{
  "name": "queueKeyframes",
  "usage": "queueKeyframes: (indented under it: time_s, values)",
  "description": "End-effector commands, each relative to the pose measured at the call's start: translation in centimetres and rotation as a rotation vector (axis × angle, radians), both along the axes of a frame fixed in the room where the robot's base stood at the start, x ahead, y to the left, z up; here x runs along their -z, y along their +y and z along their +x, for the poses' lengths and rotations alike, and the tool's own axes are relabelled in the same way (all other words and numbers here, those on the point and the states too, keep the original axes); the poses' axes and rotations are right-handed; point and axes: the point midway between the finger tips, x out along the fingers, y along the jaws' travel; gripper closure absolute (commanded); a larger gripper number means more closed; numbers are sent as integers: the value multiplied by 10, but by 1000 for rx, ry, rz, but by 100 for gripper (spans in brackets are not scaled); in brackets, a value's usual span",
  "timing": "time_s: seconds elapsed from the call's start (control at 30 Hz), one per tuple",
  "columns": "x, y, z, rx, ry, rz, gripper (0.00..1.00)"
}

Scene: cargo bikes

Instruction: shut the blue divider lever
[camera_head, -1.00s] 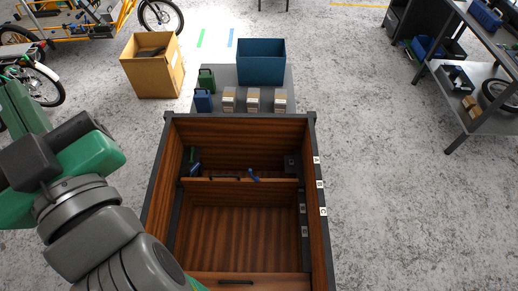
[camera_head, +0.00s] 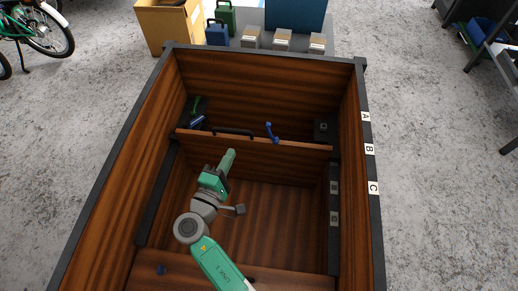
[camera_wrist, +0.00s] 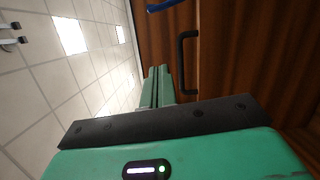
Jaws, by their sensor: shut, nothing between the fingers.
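The blue lever (camera_head: 271,132) stands tilted up on the top edge of the wooden divider (camera_head: 303,145), right of a black handle (camera_head: 232,132). In the wrist view, a blue bar that looks like the lever (camera_wrist: 165,5) is cut off at the top edge, above the black handle (camera_wrist: 182,62). My gripper (camera_head: 231,154) is shut and empty. It is on the near side of the divider, left of and nearer than the lever, and apart from it. Its closed green fingers show in the wrist view (camera_wrist: 158,72).
The wooden cargo box has dark rims (camera_head: 110,160) and side labels A, B, C. A green and a blue item (camera_head: 197,118) lie in the far left corner. The middle compartment looks empty.

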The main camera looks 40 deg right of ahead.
Motion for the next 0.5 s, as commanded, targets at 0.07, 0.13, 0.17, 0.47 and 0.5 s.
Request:
queueKeyframes:
  time_s: [0.07,0.13,0.17,0.47,0.5]
  values:
    - [20,-1,-4,9,37,-36,100]
    - [24,-2,-6,12,51,-52,100]
    - [24,-2,-6,12,53,-55,100]
    - [22,-3,-6,11,53,-55,100]
    - [22,-5,-4,11,53,-55,100]
